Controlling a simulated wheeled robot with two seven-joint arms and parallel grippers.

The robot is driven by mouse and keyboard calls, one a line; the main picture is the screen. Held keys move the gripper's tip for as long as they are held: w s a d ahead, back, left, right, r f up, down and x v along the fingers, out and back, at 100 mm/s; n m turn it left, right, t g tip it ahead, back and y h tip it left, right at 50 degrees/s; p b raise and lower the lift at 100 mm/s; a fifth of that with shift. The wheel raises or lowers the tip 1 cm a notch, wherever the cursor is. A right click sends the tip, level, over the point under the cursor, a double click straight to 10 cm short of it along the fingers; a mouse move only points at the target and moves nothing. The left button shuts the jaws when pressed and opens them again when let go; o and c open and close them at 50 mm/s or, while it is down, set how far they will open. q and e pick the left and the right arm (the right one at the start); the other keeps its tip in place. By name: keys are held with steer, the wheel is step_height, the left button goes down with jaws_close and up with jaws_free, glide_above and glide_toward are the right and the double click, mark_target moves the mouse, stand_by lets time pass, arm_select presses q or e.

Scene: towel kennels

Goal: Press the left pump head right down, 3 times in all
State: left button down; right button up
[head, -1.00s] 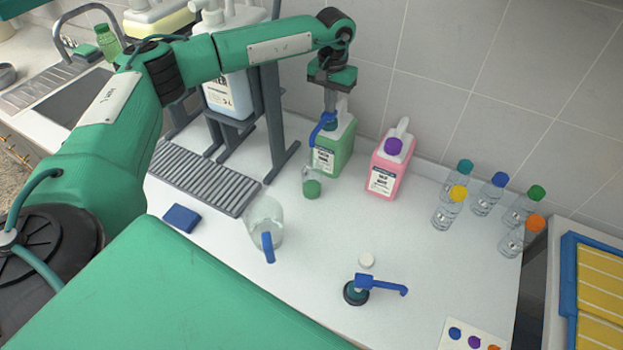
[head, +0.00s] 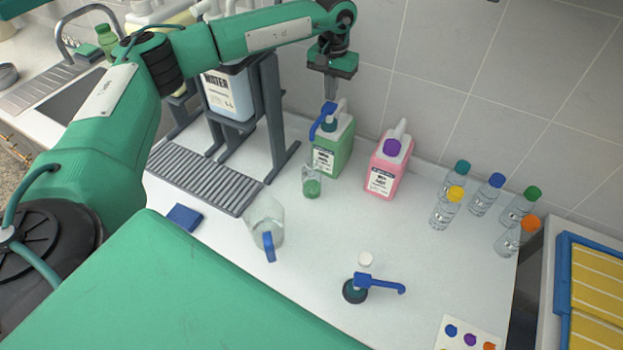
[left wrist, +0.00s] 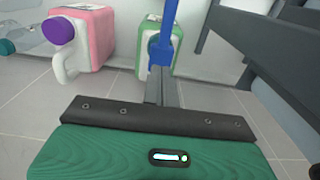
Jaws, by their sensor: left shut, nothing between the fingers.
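The left pump is a blue pump head (head: 322,117) on a green jug (head: 333,150) with a white label, standing by the back wall. A small clear cup with green liquid (head: 312,186) stands in front of it, below the spout. My left gripper (head: 330,97) is shut and empty, pointing down just over the pump head. I cannot tell whether its tips touch the head. In the left wrist view the blue pump head (left wrist: 164,40) shows just beyond my fingers (left wrist: 160,85). The head stands raised above the jug. My right gripper is out of view.
A pink jug with a purple cap (head: 384,172) stands close to the right. A grey rack (head: 275,110) stands to the left.

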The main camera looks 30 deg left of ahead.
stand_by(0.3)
arm_select(q)
step_height(320, 180, up, 6)
steer(key=p, duration=0.2)
steer(key=shift+p, duration=0.35)
stand_by(0.4)
